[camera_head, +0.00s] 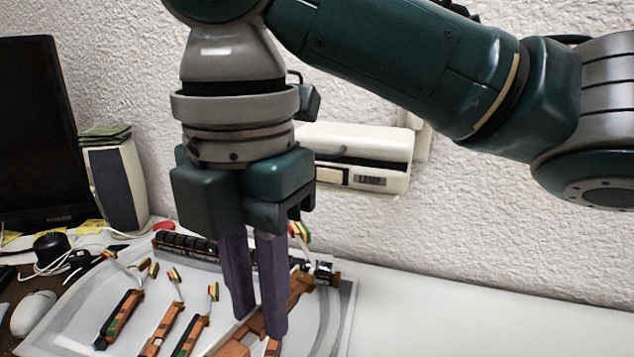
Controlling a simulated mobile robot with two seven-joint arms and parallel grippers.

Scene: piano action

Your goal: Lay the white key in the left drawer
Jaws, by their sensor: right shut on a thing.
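My right gripper (260,318) reaches down from above with two purple fingers. It is shut on a brown wooden piece (246,330), which lies low between the fingertips, over the pale tray or mat; whether it touches the surface I cannot tell. The fingers hide part of this piece. I cannot make out a white key top on it, and no other white key is clear. The left drawer cannot be made out in this view. My left gripper is not in view.
Several wooden action parts with red, green and yellow felts, one of them here (124,318), lie left of the gripper. A dark slotted rail (186,243) lies behind them. A speaker (115,185), a monitor (35,130) and a mouse (33,313) stand left. The white surface (450,318) at right is clear.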

